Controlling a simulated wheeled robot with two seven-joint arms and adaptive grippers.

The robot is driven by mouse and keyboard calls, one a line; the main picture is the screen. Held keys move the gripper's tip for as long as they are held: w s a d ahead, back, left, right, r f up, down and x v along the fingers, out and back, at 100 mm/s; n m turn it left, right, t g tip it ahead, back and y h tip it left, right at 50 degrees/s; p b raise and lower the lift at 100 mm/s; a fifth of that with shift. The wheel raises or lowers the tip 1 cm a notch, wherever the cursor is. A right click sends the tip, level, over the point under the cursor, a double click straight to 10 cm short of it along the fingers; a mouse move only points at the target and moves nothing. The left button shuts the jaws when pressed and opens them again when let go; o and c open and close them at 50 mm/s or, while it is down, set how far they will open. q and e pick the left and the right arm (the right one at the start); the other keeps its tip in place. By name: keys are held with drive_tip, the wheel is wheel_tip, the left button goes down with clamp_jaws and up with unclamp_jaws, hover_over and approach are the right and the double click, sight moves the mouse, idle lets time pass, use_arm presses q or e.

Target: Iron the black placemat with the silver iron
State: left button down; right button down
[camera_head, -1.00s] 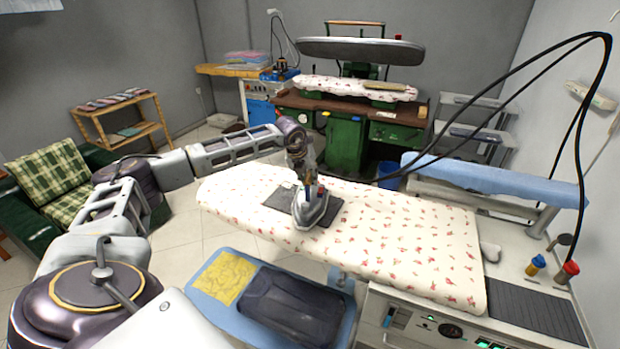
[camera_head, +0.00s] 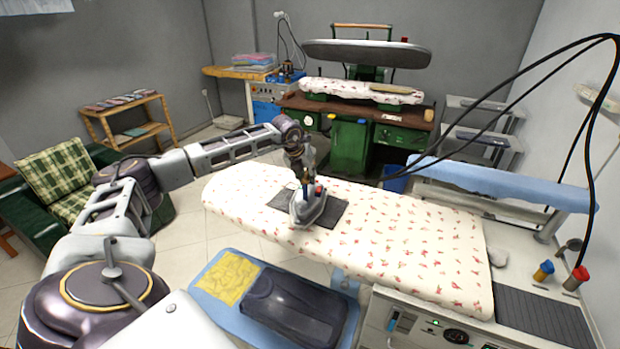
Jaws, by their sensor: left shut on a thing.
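The silver iron (camera_head: 311,211) stands on the black placemat (camera_head: 330,213), with its tip toward the front edge of the mat. The placemat lies flat on the white, flower-patterned ironing board (camera_head: 400,245). Parts of the mat show to the left and right of the iron; its middle is hidden beneath it. My left gripper (camera_head: 306,186) reaches down from above and is shut on the iron's handle. The fingers largely hide the handle. My right gripper is not in view.
Black cables (camera_head: 510,110) arch over the board's right end.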

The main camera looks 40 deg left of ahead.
use_arm(q)
drive_tip(key=shift+s+a+r, duration=0.1)
drive_tip(key=shift+a, duration=0.35)
idle(0.3)
drive_tip(key=shift+s+a, duration=0.2)
drive_tip(key=shift+a, duration=1.4)
drive_tip(key=shift+a+r+b, duration=0.15)
drive_tip(key=shift+a+b, duration=0.05)
drive_tip(key=shift+b, duration=0.1)
drive_tip(key=shift+s+a+r, duration=0.1)
drive_tip(key=shift+s+a, duration=0.05)
drive_tip(key=shift+a, duration=0.65)
drive_tip(key=shift+s+a, duration=0.15)
drive_tip(key=shift+a, duration=0.6)
drive_tip(key=shift+a, duration=0.25)
drive_tip(key=shift+s+a, duration=0.15)
drive_tip(key=shift+a, duration=0.6)
drive_tip(key=shift+s+a, duration=0.15)
drive_tip(key=shift+a, duration=0.55)
